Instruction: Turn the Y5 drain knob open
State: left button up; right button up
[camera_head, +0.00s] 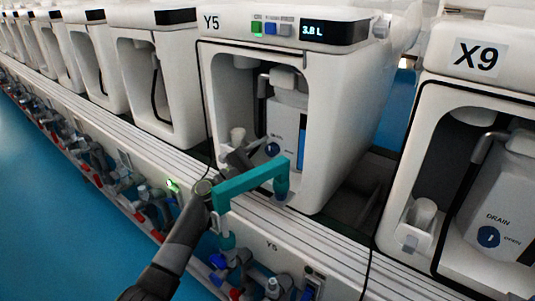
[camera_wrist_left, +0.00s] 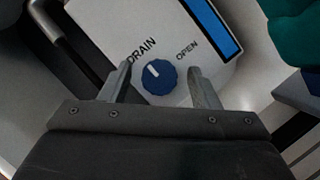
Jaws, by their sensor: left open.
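The Y5 drain knob (camera_head: 272,149) is a round blue dial on the white front inside the Y5 unit's open bay. In the left wrist view the knob (camera_wrist_left: 159,78) sits between the words DRAIN and OPEN, and its white mark points up and left, towards DRAIN. My left gripper (camera_head: 254,151) reaches into the bay close to the knob. In the left wrist view the gripper (camera_wrist_left: 161,73) is open, with one finger on each side of the knob in the picture. Visible gaps separate the fingers from the knob. My right gripper is not in view.
A teal angled piece (camera_head: 250,180) crosses in front of the bay, close to my left arm. A white cup (camera_head: 238,136) stands at the bay's left. The X9 unit (camera_head: 405,150) stands to the right, with its own drain knob (camera_head: 488,237). Pipes and valves run below.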

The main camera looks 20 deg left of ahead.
pick_arm(q)
jog(key=c, duration=1)
